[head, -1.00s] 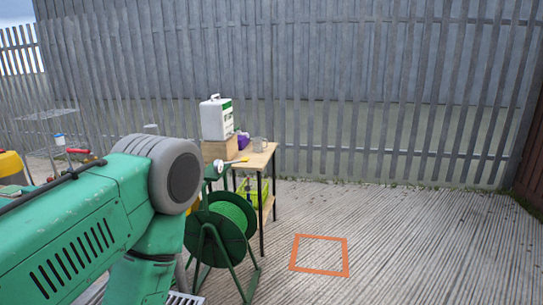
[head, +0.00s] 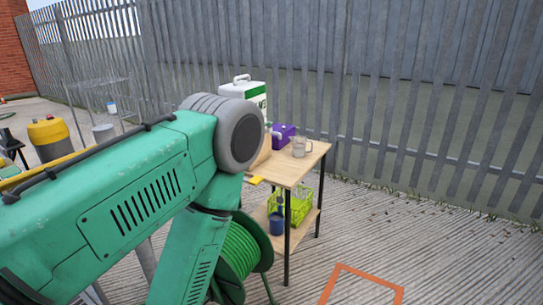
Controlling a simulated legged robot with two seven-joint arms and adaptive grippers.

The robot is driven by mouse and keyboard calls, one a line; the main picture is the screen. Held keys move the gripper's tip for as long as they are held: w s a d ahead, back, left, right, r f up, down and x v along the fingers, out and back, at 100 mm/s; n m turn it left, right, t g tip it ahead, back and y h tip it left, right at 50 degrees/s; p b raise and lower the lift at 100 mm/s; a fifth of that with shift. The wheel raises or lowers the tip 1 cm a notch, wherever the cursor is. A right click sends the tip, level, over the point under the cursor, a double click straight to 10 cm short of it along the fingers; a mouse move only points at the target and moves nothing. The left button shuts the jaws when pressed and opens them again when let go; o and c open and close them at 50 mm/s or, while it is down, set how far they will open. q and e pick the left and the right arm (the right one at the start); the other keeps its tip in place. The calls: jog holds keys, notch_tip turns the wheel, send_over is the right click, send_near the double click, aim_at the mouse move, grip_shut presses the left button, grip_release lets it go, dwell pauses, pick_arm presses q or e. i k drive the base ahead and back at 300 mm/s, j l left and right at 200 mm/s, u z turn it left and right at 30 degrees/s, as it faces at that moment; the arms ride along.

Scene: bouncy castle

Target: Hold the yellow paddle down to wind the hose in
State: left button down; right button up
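The green hose reel (head: 262,264) stands on the ground beside the wooden table, wound with green hose (head: 238,249). My own green left arm covers its left and upper part. A small yellow piece (head: 255,180), which looks like the paddle, shows just right of my arm's elbow, above the reel and at the table's left edge. Most of it is hidden, so I cannot tell whether it is pressed. Neither gripper is in view.
The wooden table (head: 290,171) carries a white and green canister (head: 243,88), a purple box (head: 283,136) and a metal mug (head: 301,146). Its lower shelf holds a lime crate (head: 298,205) and a blue cup (head: 277,223). An orange outline (head: 370,275) marks open ground at right.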

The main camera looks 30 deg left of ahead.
aim_at(255, 181)
jog(key=i+j, duration=0.25)
jog(key=i, duration=0.15)
jog(key=i+j, duration=0.2)
jog(key=i, duration=0.25)
jog(key=j+u, duration=0.05)
